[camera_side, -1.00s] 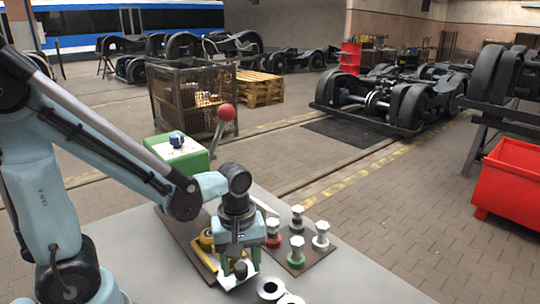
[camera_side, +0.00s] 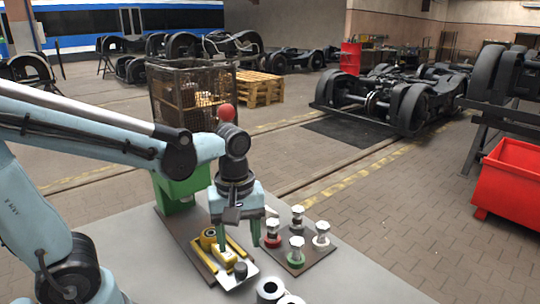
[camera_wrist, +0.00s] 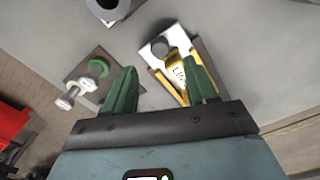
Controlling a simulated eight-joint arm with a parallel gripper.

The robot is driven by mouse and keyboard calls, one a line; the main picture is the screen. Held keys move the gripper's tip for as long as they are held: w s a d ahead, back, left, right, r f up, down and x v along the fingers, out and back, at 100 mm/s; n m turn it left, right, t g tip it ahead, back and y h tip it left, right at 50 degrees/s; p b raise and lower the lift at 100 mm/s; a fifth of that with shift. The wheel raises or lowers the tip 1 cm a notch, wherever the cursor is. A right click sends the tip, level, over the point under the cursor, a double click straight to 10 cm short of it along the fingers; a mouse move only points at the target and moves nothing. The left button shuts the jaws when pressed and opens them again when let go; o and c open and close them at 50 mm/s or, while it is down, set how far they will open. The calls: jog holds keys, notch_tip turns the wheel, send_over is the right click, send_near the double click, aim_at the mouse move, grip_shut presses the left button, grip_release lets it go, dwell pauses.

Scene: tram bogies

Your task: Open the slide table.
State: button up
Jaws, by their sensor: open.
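The slide table has a yellow carriage (camera_side: 212,238) on a dark base, with a pale plate (camera_side: 236,279) and a dark round knob (camera_side: 240,270) at its near end. In the wrist view the yellow carriage (camera_wrist: 178,68), the pale plate (camera_wrist: 150,53) and the knob (camera_wrist: 160,46) show beyond and beside my right finger. My gripper (camera_side: 239,242), with green fingers, is open and empty above the slide table. Its fingertips (camera_wrist: 160,70) appear clear of the knob. The gripper and finger hide part of the carriage.
Right of the slide table, several white-topped posts stand on a brown plate (camera_side: 322,257). Grey rings (camera_side: 270,289) lie at the front edge of view. A green box (camera_side: 184,184) with a red ball lever (camera_side: 226,112) stands behind. The grey table's right side is clear.

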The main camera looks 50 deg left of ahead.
jog(key=shift+r, duration=2.65)
jog(key=m+t, duration=0.2)
jog(key=m, duration=0.2)
jog(key=w+a+f+m+t, duration=0.1)
jog(key=m+t, duration=0.1)
jog(key=m, duration=0.2)
jog(key=w+f+m+t, duration=0.1)
jog(key=m+t, duration=0.2)
jog(key=m, duration=0.1)
jog(key=shift+a+f+m, duration=0.1)
jog(key=shift+a+m, duration=0.1)
jog(key=shift+m, duration=0.2)
